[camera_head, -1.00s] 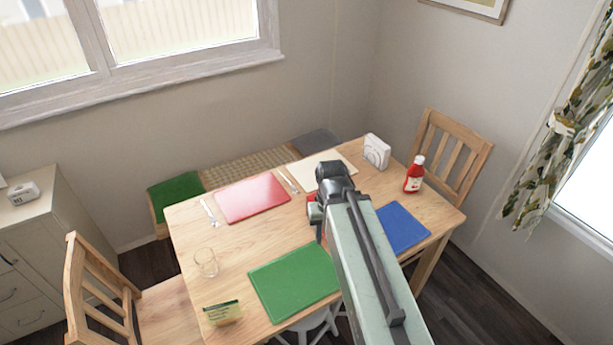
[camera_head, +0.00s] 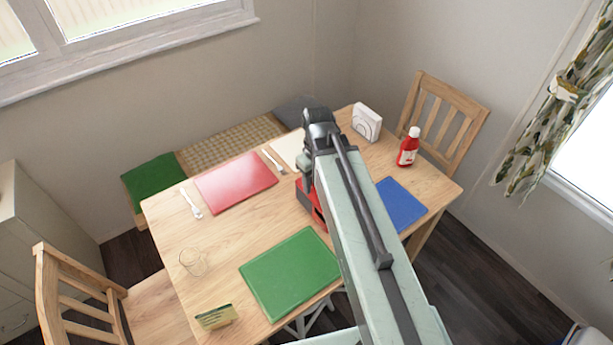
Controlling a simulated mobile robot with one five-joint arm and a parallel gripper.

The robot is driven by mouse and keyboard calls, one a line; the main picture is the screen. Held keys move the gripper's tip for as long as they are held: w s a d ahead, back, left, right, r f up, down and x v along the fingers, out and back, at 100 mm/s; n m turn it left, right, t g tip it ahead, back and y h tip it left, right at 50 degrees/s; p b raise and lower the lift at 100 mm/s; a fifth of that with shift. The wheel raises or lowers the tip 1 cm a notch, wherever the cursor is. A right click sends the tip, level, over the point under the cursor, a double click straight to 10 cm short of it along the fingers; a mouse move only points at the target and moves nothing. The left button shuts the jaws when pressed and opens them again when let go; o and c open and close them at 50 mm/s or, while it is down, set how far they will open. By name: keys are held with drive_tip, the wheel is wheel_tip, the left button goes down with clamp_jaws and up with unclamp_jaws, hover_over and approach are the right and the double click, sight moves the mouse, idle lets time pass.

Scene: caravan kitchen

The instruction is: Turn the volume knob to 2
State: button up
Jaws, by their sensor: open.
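No volume knob can be made out. A red and dark object (camera_head: 309,203), too covered to identify, sits at the middle of the table, mostly hidden behind my arm. My arm reaches up from the lower right to a dark joint over the table, then bends down towards this object. My gripper is hidden behind my own arm links, so its fingers and their distance from the object do not show.
The wooden table (camera_head: 222,235) holds a red mat (camera_head: 235,182), green mat (camera_head: 291,272), blue mat (camera_head: 401,204), glass (camera_head: 192,262), small green-and-yellow box (camera_head: 216,317), red bottle (camera_head: 408,148) and white holder (camera_head: 367,122). Chairs stand left (camera_head: 80,300) and right (camera_head: 446,118).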

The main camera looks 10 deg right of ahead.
drive_tip(key=w+n, duration=0.2)
drive_tip(key=n, duration=0.3)
drive_tip(key=w+n, duration=0.3)
drive_tip(key=n, duration=0.2)
drive_tip(key=w+n, duration=0.3)
drive_tip(key=n, duration=0.2)
drive_tip(key=shift+w+n, duration=0.15)
drive_tip(key=shift+n, duration=0.15)
drive_tip(key=shift+w+n, duration=0.4)
drive_tip(key=shift+n, duration=0.7)
wheel_tip(320, 180, down, 8)
drive_tip(key=b, duration=0.8)
drive_tip(key=shift+r, duration=0.1)
clamp_jaws()
